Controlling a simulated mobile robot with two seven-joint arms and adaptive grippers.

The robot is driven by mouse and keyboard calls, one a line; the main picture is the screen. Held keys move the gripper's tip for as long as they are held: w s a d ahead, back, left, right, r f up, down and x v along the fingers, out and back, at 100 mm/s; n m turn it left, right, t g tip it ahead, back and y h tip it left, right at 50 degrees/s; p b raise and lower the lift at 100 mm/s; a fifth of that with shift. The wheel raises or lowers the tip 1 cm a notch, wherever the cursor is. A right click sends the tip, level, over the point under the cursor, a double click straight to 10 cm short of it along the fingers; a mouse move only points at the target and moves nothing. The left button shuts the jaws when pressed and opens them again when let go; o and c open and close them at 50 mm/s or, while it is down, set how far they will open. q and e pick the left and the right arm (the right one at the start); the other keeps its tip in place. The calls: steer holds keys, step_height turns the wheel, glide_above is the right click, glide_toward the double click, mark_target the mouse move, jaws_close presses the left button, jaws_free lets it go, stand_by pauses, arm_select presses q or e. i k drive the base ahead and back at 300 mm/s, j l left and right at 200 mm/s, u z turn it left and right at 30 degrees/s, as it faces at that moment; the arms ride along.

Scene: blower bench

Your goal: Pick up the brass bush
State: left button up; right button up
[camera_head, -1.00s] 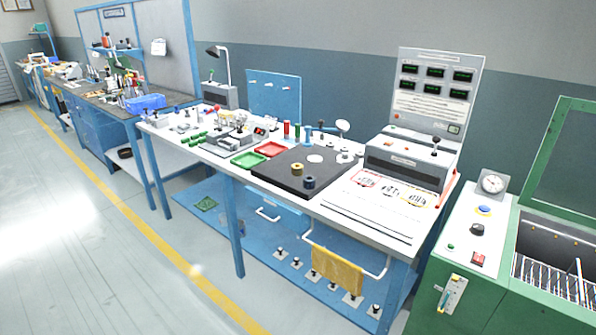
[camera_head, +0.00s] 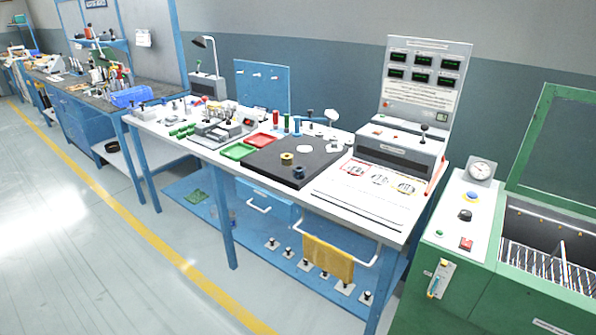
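A small brass-coloured ring, which looks like the brass bush (camera_head: 287,158), sits on the black plate (camera_head: 268,166) on the white-topped bench. A dark blue cylindrical piece (camera_head: 298,172) stands just in front of it on the same plate. A white disc (camera_head: 304,149) lies behind them. Neither of my grippers is in view.
Green (camera_head: 237,151) and red (camera_head: 261,140) trays lie left of the plate. A panel printed with pictures (camera_head: 365,190) and a grey test console (camera_head: 400,145) are to the right. A green machine (camera_head: 470,255) stands beyond the bench's right end. Open floor lies in front.

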mark_target(287, 160)
steer(key=z, duration=0.3)
steer(key=i+j+z, duration=0.15)
steer(key=j+z, duration=0.15)
steer(key=z, duration=0.2)
steer(key=i+j+z, duration=0.1)
steer(key=j+z, duration=0.25)
steer(key=z, duration=0.15)
steer(key=j+z, duration=0.15)
steer(key=j, duration=0.3)
steer(key=i+j+z, duration=0.2)
steer(key=j, duration=0.3)
steer(key=k, duration=0.1)
